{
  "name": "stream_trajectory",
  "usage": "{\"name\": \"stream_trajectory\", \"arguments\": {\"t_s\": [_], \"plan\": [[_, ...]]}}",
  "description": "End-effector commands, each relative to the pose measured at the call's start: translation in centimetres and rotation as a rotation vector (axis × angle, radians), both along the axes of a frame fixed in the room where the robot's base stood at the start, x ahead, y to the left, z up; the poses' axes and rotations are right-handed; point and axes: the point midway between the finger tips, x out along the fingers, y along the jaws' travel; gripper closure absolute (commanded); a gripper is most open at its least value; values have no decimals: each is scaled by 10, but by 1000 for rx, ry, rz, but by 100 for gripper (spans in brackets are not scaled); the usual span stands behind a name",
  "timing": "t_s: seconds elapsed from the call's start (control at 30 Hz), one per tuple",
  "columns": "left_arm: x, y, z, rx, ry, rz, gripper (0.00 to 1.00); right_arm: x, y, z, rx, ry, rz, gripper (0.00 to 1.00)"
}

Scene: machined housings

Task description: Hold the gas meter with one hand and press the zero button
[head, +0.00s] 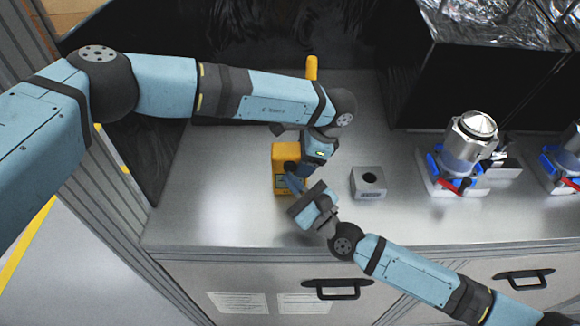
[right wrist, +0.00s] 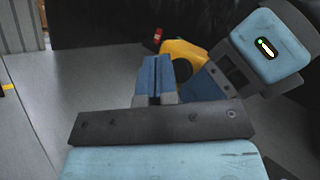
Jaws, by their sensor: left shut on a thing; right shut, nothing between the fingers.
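The yellow gas meter (head: 284,160) is on the metal bench near its left end, with a small greenish display on its lower front. My left gripper (head: 293,168) reaches over it from the back and is shut on it. In the right wrist view the yellow meter (right wrist: 186,58) shows behind my right gripper, partly covered by the left gripper (right wrist: 200,88). My right gripper (head: 295,186) is shut and empty, with its blue fingertips (right wrist: 155,75) together close to the meter's front. I cannot tell whether they touch it. The zero button is not visible.
A grey block with a round hole (head: 369,182) stands right of the meter. A silver housing (head: 468,143) in a blue and red fixture stands farther right, with another fixture (head: 562,165) at the edge. A yellow upright object (head: 311,68) is behind my left arm. The bench front left is clear.

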Motion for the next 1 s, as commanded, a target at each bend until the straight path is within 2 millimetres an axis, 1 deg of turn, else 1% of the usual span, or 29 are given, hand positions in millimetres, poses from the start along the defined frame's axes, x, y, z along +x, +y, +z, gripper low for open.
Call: {"name": "stream_trajectory", "arguments": {"t_s": [0.23, 0.47, 1.0], "plan": [[0, 0, 1, 0, 0, 0, 75, 1, 0, 0, 0, 0, 0, 100], [0, 0, 1, 0, 0, 0, 75, 8, 0, 1, 1, -1, 0, 100], [0, 0, 1, 0, -1, 0, 75, 10, 0, 0, -1, -1, 0, 100]]}}
